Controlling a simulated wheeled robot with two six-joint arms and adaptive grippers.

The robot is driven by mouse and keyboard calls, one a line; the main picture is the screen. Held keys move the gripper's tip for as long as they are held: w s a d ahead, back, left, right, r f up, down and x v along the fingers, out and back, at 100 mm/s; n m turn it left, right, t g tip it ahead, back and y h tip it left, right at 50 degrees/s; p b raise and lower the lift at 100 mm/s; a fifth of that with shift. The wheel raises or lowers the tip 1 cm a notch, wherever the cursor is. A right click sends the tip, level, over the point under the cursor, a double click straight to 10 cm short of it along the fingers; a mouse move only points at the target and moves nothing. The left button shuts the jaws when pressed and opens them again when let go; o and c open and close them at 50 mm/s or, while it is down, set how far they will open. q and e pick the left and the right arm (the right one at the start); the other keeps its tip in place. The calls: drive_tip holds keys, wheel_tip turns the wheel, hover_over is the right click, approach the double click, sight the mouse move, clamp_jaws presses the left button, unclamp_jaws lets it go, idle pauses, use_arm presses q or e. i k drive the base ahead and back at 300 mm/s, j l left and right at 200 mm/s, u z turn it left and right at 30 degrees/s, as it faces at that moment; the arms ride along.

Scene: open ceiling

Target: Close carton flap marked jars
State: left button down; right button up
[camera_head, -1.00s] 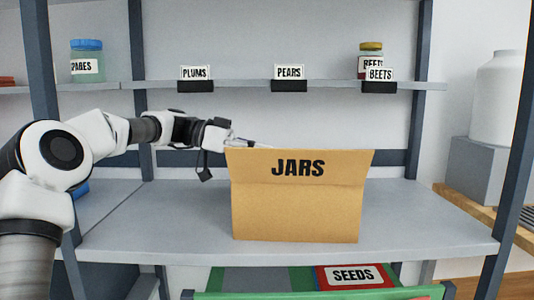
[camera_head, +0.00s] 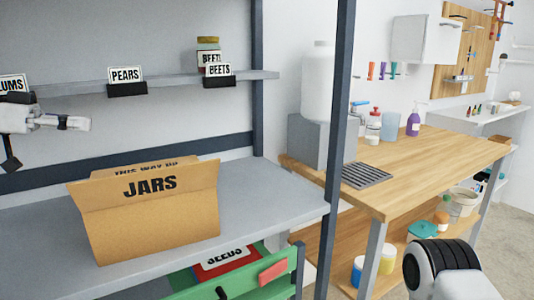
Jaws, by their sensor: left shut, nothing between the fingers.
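The cardboard carton (camera_head: 160,227) stands on the grey shelf, left of centre. Its front flap marked JARS (camera_head: 148,190) stands up and leans outward, not folded over the top. Behind it a second surface lettered THIS WAY UP (camera_head: 140,168) shows; the carton's inside is hidden. My left gripper (camera_head: 78,123) is at the left edge, shut and empty, above and left of the carton and apart from it. My right arm shows at the bottom right, but its gripper is out of view.
An upper shelf has labels for PLUMS (camera_head: 12,86), PEARS (camera_head: 125,78) and BEETS (camera_head: 219,73), with a jar (camera_head: 208,45) behind the last. A dark post (camera_head: 340,150) bounds the shelf at right. Bare shelf (camera_head: 270,195) lies right of the carton. A wooden bench (camera_head: 410,170) stands beyond.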

sight(119, 190)
drive_tip(key=k+l, duration=0.75)
drive_tip(key=k, duration=0.1)
